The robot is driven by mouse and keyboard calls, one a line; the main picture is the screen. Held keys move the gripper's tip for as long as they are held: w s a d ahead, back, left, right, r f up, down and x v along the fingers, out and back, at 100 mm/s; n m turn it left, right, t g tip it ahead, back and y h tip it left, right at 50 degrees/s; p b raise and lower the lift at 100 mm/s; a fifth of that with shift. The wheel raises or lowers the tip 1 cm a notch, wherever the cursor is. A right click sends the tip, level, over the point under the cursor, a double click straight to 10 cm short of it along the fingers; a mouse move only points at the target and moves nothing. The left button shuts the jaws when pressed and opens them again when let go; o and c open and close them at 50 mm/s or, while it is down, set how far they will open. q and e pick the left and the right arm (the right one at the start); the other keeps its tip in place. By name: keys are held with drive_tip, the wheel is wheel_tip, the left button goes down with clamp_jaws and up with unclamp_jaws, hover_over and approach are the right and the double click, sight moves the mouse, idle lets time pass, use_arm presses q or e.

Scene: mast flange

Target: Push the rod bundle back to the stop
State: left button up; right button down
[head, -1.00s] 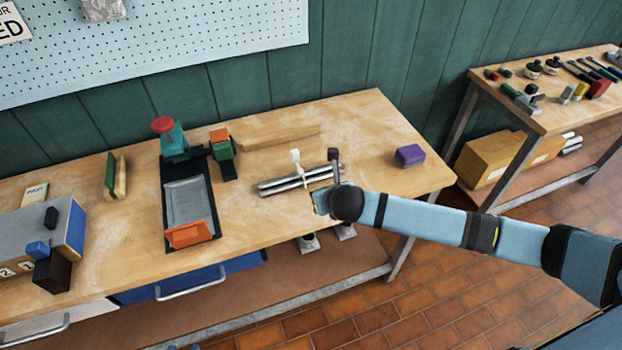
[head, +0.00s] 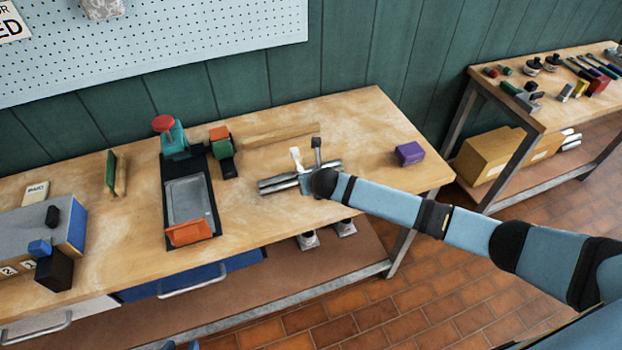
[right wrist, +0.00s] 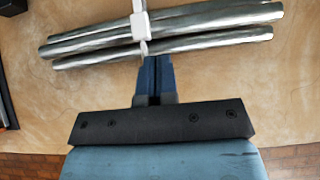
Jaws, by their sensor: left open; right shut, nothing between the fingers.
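The rod bundle (head: 276,184) is several silvery rods lying on the bench, bound by a white tie (head: 296,158) that sticks up. A long wooden strip (head: 280,136) lies behind it, with bare bench between; I cannot tell whether this is the stop. My right arm reaches in from the right, and its wrist hides part of the bundle. In the right wrist view my right gripper (right wrist: 156,70) is shut and empty, its tips at the near side of the rods (right wrist: 190,42), close to the tie; contact is unclear. My left gripper (head: 182,347) barely shows at the bottom edge, open.
A black-based fixture with a grey plate (head: 188,200) and orange block (head: 190,232) stands left of the rods. A green-and-orange clamp (head: 221,146) is nearer them. A purple block (head: 409,153) lies to the right. The bench between them is mostly clear.

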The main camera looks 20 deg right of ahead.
drive_tip(key=w+b, duration=0.1)
drive_tip(key=w, duration=0.8)
drive_tip(key=shift+a+f+b, duration=0.15)
drive_tip(key=shift+b, duration=0.25)
drive_tip(key=w+b, duration=0.3)
drive_tip(key=w, duration=0.3)
drive_tip(key=shift+w+a, duration=0.1)
drive_tip(key=shift+w, duration=0.3)
